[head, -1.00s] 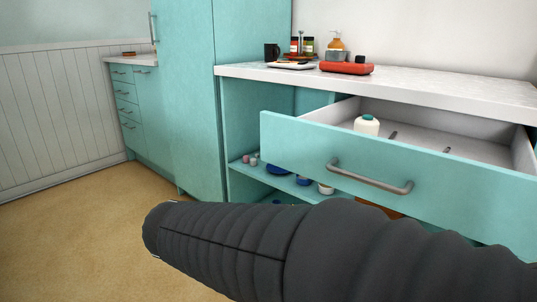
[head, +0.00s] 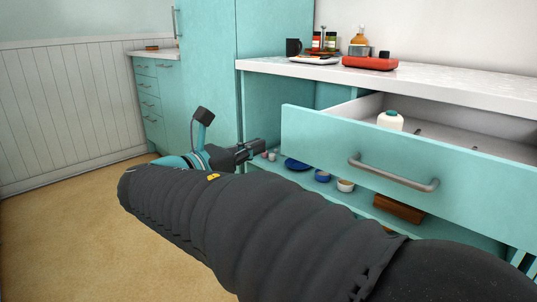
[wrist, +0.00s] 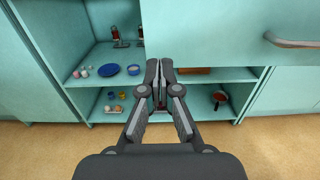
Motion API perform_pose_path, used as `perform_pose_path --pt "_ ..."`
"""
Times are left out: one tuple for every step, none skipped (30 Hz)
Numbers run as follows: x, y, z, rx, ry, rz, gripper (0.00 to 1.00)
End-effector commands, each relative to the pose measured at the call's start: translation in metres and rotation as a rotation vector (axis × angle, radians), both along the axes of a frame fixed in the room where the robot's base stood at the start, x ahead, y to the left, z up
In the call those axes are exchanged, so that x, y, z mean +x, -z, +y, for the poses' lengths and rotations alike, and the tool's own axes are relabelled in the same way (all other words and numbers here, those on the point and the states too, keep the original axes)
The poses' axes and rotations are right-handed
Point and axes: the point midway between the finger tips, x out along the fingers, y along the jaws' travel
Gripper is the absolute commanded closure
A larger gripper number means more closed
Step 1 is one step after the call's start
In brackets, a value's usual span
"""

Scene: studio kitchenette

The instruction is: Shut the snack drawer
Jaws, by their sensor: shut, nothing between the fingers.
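The snack drawer (head: 335,140) is a wide teal drawer, pulled out from under the white countertop. Its grey bar handle (head: 395,175) is on the front; the handle also shows at the upper right of the wrist view (wrist: 292,42). A white bottle with a teal cap (head: 390,121) stands inside the drawer. My gripper (head: 262,144) is shut and empty, to the left of the drawer front and apart from the handle in the head view.
Open shelves below hold a blue plate (wrist: 109,70), bowls (wrist: 133,70), a wooden box (head: 398,208) and a red pan (wrist: 219,97). The countertop (head: 440,84) bears a mug (head: 293,47), jars and a red appliance (head: 370,62). The floor at left is clear.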

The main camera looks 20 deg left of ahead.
Motion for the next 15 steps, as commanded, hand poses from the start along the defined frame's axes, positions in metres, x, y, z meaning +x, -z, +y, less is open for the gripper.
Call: perform_pose_path --pt "0.010 0.001 -0.004 0.001 0.004 0.000 1.00" --pt "0.015 0.001 -0.007 0.001 0.004 0.001 1.00" --pt "0.022 0.001 -0.009 0.001 0.003 0.001 1.00" --pt "0.027 0.001 -0.011 0.001 0.004 0.001 1.00" --pt "0.033 0.001 -0.013 0.001 0.004 0.001 1.00" --pt "0.039 0.001 -0.015 0.002 0.003 0.000 1.00" --pt "0.043 0.001 -0.017 0.002 0.003 -0.001 1.00" --pt "0.048 0.001 -0.018 0.002 0.003 -0.001 1.00" --pt "0.053 0.001 -0.020 0.002 0.002 0.000 1.00" --pt "0.057 0.001 -0.021 0.002 0.002 -0.001 1.00" --pt "0.060 0.001 -0.023 0.002 0.002 -0.001 1.00" --pt "0.065 0.001 -0.024 0.002 0.002 0.000 1.00" --pt "0.067 0.001 -0.025 0.002 0.001 0.000 1.00" --pt "0.069 0.001 -0.026 0.002 0.001 0.000 1.00" --pt "0.072 0.001 -0.027 0.002 0.001 0.000 1.00"
